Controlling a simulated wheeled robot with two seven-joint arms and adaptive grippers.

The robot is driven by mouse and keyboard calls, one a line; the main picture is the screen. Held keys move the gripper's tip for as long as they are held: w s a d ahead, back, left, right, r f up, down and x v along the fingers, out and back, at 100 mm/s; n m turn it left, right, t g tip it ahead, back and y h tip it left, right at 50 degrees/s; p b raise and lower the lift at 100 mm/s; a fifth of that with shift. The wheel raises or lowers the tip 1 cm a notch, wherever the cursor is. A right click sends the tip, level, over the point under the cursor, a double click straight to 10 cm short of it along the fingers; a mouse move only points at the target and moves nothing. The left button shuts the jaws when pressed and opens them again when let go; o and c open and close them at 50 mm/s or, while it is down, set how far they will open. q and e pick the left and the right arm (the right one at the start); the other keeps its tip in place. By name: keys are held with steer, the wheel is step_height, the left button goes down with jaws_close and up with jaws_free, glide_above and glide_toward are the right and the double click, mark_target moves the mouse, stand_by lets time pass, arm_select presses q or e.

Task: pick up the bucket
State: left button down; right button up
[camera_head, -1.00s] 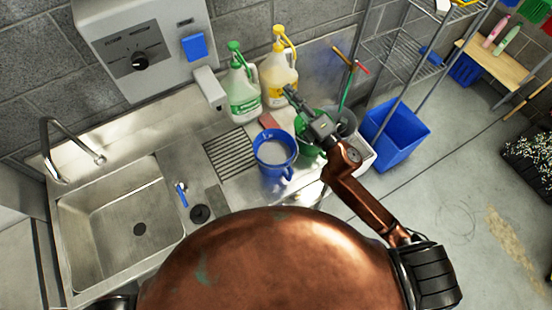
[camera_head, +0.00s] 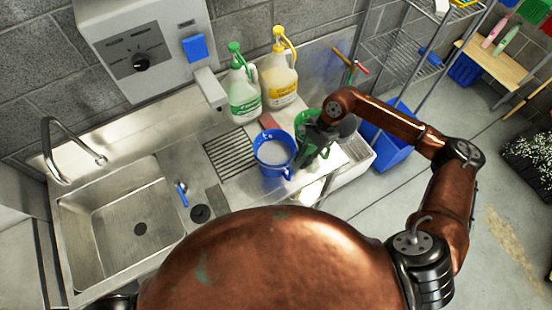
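A blue bucket (camera_head: 275,168) with whitish contents stands upright on the steel counter, right of the drain grid. A green bucket (camera_head: 300,119) stands behind and to the right of it, mostly hidden by my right arm. My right gripper (camera_head: 307,160) points down just right of the blue bucket, in front of the green one. Its dark fingers overlap the green bucket in the picture. I cannot tell whether they touch either bucket or how far they are open. My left gripper is not in view.
Green-capped (camera_head: 243,92) and yellow-capped (camera_head: 279,77) jugs stand behind the buckets. A sink (camera_head: 120,215) lies to the left. A blue bin (camera_head: 385,150) and a wire rack (camera_head: 400,50) stand to the right. Open floor lies at the right.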

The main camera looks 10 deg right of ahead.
mark_target(291, 176)
steer(key=p+x, duration=0.3)
steer(key=x, duration=0.6)
steer(key=shift+s+a+f, duration=0.1)
steer(key=shift+s+a, duration=0.1)
steer(key=shift+a, duration=0.1)
steer(key=shift+a+f, duration=0.1)
steer(key=shift+f, duration=0.25)
jaws_close()
steer(key=shift+r, duration=0.15)
